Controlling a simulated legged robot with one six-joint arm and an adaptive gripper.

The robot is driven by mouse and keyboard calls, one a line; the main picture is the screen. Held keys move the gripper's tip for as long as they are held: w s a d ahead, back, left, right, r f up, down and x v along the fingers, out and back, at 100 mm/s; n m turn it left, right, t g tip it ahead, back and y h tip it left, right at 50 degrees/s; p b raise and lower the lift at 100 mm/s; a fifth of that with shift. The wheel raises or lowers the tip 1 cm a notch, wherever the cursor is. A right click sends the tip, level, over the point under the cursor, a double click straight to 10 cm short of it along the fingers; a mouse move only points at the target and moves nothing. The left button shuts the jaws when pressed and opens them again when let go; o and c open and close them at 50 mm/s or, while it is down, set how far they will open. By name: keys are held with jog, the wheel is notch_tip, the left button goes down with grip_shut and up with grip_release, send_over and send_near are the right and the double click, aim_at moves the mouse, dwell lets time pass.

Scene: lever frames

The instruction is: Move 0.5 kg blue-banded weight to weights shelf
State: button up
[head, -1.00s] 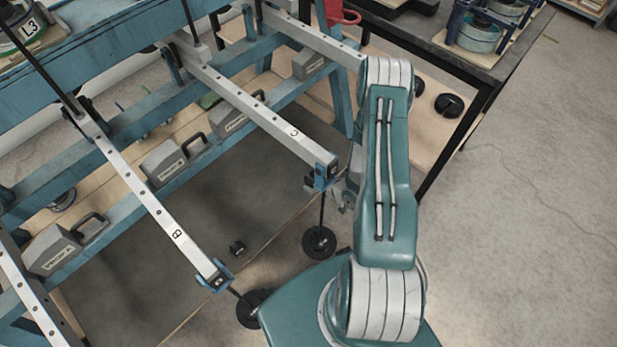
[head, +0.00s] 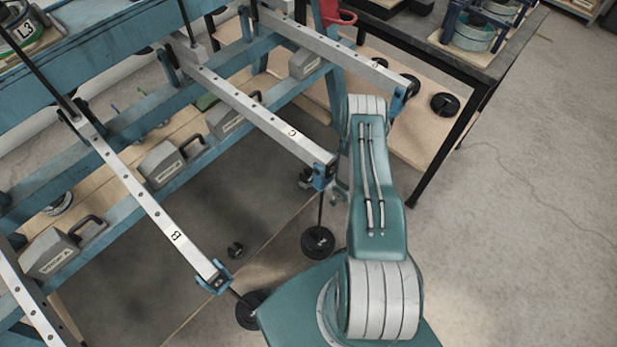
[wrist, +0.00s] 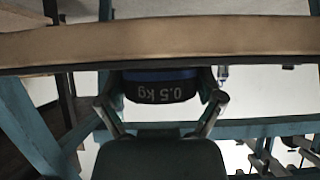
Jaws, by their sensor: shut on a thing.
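The 0.5 kg blue-banded weight (wrist: 160,86) is black with a blue band, and its label reads upside down in the wrist view. My gripper (wrist: 161,100) is shut on it, with a finger on each side. In the head view my arm hides most of the gripper. A low wooden shelf (head: 425,142) under the dark table at the upper right bears round black weights (head: 445,104); I take it as the weights shelf.
Lever C (head: 262,119) ends close left of my arm, with a black weight (head: 317,242) hanging below. Another lever (head: 335,50) ends beyond my arm. Lever B (head: 160,215) is left. A tan beam (wrist: 160,40) crosses the wrist view. Floor at right is clear.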

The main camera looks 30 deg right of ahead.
jog(key=shift+d, duration=0.35)
jog(key=o, duration=1)
jog(key=shift+f, duration=0.1)
jog(key=shift+o, duration=0.2)
jog(key=shift+a, duration=0.35)
